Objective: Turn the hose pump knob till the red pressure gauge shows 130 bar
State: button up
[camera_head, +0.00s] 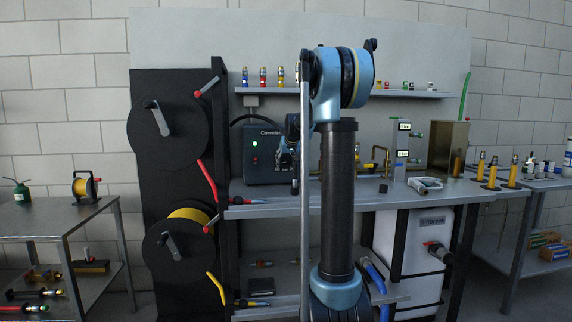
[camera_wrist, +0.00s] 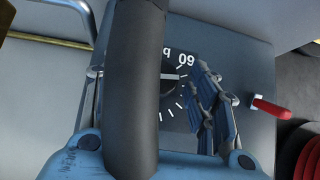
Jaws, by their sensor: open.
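In the wrist view a dark round knob (camera_wrist: 169,78) with a pale pointer line sits on a black dial plate (camera_wrist: 176,117) with white ticks and the number 60. My black cylindrical wrist part covers the dial's left side. My gripper (camera_head: 288,158) is open, in front of a dark grey box (camera_head: 262,166) with a green light in the head view. In the wrist view one jointed blue finger lies over the dial's right edge; the other is mostly hidden. I cannot tell whether the fingers touch the knob. I cannot make out a red pressure gauge or its reading.
The box stands on a grey workbench (camera_head: 440,193) under a shelf (camera_head: 400,94) with small fittings. Black hose reels (camera_head: 168,120) stand at left. My arm hides the middle of the bench.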

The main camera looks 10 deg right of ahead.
jog(key=shift+c, duration=0.6)
jog(key=c, duration=0.9)
jog(key=shift+c, duration=0.2)
jog(key=shift+y, duration=0.3)
jog(key=y, duration=0.1)
jog(key=m+y, duration=0.1)
jog(key=shift+d+f+m+y, duration=0.1)
jog(key=shift+d+m+y, duration=0.2)
jog(key=shift+y, duration=0.1)
jog(key=m+y, duration=0.1)
jog(key=y, duration=0.1)
jog(key=m+t+y, duration=0.1)
jog(key=y, duration=0.1)
jog(key=shift+d+f+m, duration=0.15)
jog(key=shift+d+m, duration=0.05)
jog(key=shift+m, duration=0.1)
jog(key=m+y, duration=0.1)
jog(key=m+t+y, duration=0.1)
jog(key=y, duration=0.1)
jog(key=shift+f+m+t, duration=0.25)
jog(key=shift+m+t, duration=0.05)
jog(key=shift+m, duration=0.1)
jog(key=shift+f+m+t+y, duration=0.2)
jog(key=shift+m+t+y, duration=0.8)
jog(key=shift+m+y, duration=0.45)
